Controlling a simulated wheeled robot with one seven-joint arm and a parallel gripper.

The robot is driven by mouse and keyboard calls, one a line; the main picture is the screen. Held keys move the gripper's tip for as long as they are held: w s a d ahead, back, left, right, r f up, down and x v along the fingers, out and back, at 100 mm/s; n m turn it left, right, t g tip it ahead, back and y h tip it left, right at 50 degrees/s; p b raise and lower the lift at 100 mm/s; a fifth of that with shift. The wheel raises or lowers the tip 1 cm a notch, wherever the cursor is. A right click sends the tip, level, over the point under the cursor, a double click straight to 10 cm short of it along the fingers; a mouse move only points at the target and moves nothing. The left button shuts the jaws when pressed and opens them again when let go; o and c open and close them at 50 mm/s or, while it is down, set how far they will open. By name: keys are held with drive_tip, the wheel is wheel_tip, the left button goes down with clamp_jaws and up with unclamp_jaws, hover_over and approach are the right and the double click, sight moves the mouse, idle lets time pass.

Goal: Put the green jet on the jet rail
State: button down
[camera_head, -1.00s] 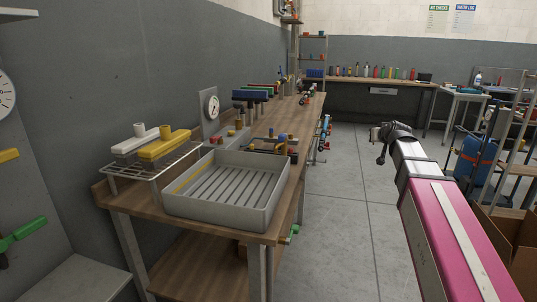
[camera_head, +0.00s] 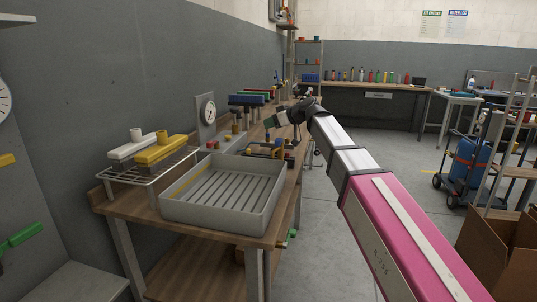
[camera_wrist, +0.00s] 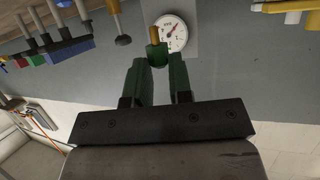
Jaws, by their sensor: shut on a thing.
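My gripper (camera_head: 274,121) is over the workbench, beyond the grey tray. In the wrist view its two dark green fingers (camera_wrist: 162,82) are shut on the green jet (camera_wrist: 157,55), a small green piece with a brass-coloured tip. The jet is held at the fingertips, clear of the bench, with a round gauge (camera_wrist: 173,32) behind it. In the head view only a small green patch shows at the gripper's end, and the jet cannot be told from the fingers. A low fixture with small coloured knobs (camera_head: 265,150) stands below the gripper; I cannot tell whether it is the jet rail.
A grey ribbed tray (camera_head: 222,222) is at the bench's near end. A wire rack (camera_head: 128,175) with white and yellow heads is left of it. Coloured bars on posts (camera_head: 250,100) stand farther back.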

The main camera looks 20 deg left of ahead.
hover_over(271, 156)
drive_tip(key=s, duration=0.1)
wheel_tip(271, 156, down, 10)
drive_tip(key=shift+d+r, duration=0.15)
drive_tip(key=shift+f, duration=0.6)
drive_tip(key=c, duration=1)
unclamp_jaws()
drive_tip(key=shift+s+d+f, duration=0.1)
drive_tip(key=shift+f, duration=0.05)
